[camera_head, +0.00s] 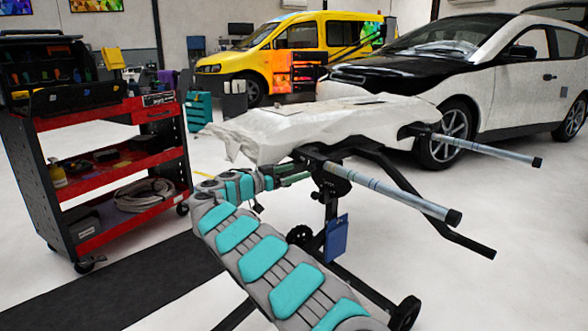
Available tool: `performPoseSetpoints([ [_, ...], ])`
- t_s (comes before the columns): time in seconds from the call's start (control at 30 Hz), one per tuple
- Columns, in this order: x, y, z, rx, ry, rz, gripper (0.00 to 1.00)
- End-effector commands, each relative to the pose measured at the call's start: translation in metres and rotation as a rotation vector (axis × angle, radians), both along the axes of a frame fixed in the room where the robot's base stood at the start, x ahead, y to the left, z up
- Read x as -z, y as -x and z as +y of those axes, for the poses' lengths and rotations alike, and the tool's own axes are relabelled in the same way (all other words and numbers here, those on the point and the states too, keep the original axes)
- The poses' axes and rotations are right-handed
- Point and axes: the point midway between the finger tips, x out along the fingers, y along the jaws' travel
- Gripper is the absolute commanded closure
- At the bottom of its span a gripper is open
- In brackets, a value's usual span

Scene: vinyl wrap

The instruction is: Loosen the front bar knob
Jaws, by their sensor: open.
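A stand with black and silver bars holds a white panel (320,127) draped with loose white film on its left. The nearer silver bar (390,192) slopes down to the right and ends in a black cap. Its black clamp joint (328,181) sits at the bar's left end, where a front knob is too small to make out for certain. My gripper (304,176) is at the end of my grey and teal arm, just left of this joint. It is open and looks empty. Whether its fingers touch the joint, I cannot tell.
A second silver bar (490,149) sticks out farther back. A black bent tube (440,215) reaches right below the bars. A blue pouch (337,238) hangs on the post. A red tool cart (110,175) stands left. A white car (490,75) is behind. Floor at right is clear.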

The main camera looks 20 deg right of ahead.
Motion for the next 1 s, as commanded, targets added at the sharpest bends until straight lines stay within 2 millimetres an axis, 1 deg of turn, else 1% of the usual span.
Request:
performPoseSetpoints([
  [0.03,0.005,-0.005,0.003,-0.01,-0.004,-0.027,0.1],
  [0.13,0.008,-0.011,0.009,-0.023,-0.009,-0.07,0.1],
  [0.27,0.009,-0.014,0.006,-0.028,-0.012,-0.085,0.1],
  [0.37,0.008,-0.017,-0.005,-0.027,-0.012,-0.083,0.1],
  [0.6,0.008,-0.028,-0.04,-0.026,-0.011,-0.083,0.1],
  [0.7,0.008,-0.032,-0.051,-0.029,-0.012,-0.082,0.1],
  [0.83,0.008,-0.035,-0.061,-0.028,-0.011,-0.083,0.1],
  [1.0,0.008,-0.036,-0.064,-0.028,-0.011,-0.082,0.1],
])
